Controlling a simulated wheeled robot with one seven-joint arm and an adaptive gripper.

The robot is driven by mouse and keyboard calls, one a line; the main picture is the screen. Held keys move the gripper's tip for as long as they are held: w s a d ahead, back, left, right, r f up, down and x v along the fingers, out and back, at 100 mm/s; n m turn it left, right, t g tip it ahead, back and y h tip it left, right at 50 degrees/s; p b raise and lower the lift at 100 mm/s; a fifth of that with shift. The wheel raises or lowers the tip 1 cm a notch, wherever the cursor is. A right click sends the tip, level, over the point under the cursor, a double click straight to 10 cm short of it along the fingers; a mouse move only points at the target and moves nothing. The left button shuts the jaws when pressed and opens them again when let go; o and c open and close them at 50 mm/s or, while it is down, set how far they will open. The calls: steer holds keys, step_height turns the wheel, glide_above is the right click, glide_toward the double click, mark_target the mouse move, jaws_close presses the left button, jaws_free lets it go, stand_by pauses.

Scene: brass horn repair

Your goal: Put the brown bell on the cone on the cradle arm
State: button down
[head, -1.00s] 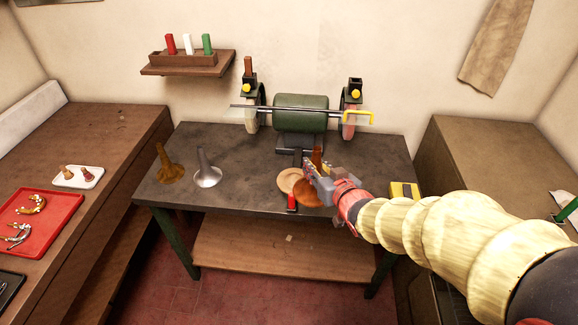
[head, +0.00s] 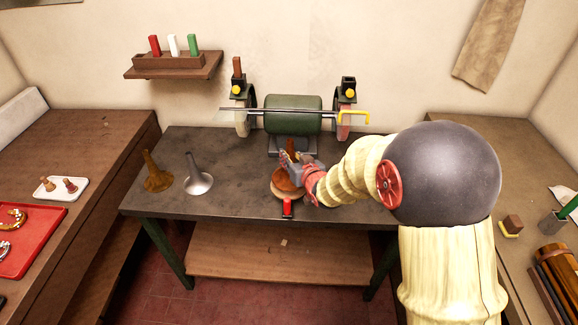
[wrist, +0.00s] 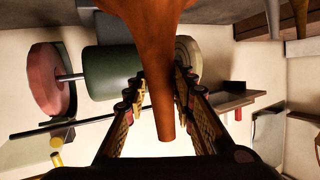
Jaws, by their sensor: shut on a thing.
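The brown bell (head: 287,183) is upright, flare down, its narrow stem up in my gripper (head: 289,160). The gripper is shut on the stem. In the wrist view the bell (wrist: 155,25) runs between the two fingers (wrist: 167,95), with its flare cut off at the top edge. In the head view the bell is over a round pale wooden disc (head: 284,197) at the bench front, with a red piece (head: 287,209) before it. I cannot tell whether bell and disc touch. No cone or cradle arm is plainly visible; the bell and gripper cover that spot.
A darker brass-brown bell (head: 157,176) and a silver bell (head: 198,177) stand on the bench's left. A green grinder (head: 293,115) with a long rod is behind my gripper. A red tray (head: 30,238) is on the left table. The bench between silver bell and disc is clear.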

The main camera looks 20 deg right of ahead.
steer(key=shift+w+a+f, duration=0.1)
steer(key=shift+w+f, duration=0.45)
steer(key=shift+f, duration=0.1)
steer(key=shift+f+b, duration=0.3)
steer(key=shift+f, duration=1.15)
steer(key=shift+f, duration=0.2)
steer(key=c, duration=1.5)
jaws_free()
steer(key=shift+c, duration=0.2)
steer(key=shift+o, duration=0.3)
steer(key=shift+r, duration=0.1)
